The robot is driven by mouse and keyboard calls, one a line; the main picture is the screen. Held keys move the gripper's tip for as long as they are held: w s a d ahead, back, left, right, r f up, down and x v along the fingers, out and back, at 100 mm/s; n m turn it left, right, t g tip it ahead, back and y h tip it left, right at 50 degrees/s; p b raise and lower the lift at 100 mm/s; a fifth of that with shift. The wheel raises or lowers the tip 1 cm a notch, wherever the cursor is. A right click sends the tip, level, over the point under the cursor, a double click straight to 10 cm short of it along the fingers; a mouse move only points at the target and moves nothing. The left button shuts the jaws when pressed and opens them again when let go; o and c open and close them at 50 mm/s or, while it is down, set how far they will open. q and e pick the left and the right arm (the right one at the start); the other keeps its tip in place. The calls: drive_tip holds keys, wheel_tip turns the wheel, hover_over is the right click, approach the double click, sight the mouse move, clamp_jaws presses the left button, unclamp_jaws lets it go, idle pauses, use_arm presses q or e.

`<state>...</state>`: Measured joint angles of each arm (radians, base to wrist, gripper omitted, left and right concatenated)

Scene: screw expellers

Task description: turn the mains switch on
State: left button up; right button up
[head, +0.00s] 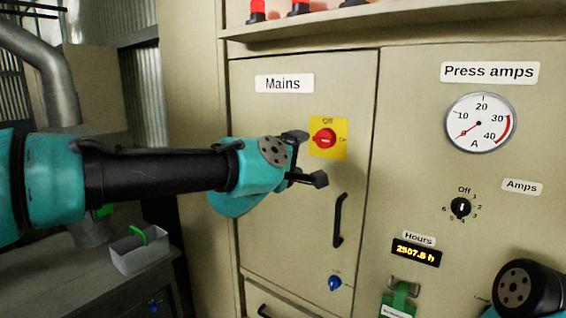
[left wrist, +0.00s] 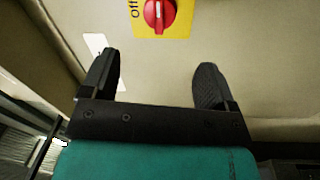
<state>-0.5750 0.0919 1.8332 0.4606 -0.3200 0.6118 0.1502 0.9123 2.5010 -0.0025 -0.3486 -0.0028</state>
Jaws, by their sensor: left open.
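The mains switch (head: 324,138) is a red rotary knob on a yellow plate, below the Mains label on the cabinet door. "Off" is printed above the knob and "On" to its right. Its grip bar appears to lie sideways, in line with "On". The knob also shows at the top of the left wrist view (left wrist: 159,14). My left gripper (head: 306,158) is open and empty, just left of and below the knob. In the left wrist view its fingers (left wrist: 155,82) stand wide apart and the knob lies beyond them, apart from both. My right gripper is not in view.
A black door handle (head: 338,220) and a small blue knob (head: 334,283) sit lower on the door. The Press amps gauge (head: 480,122) and Amps selector (head: 461,208) are to the right. A shelf (head: 400,20) juts out above. A grey bin (head: 141,250) stands at left.

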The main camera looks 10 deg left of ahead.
use_arm(q)
drive_tip(key=v, duration=0.5)
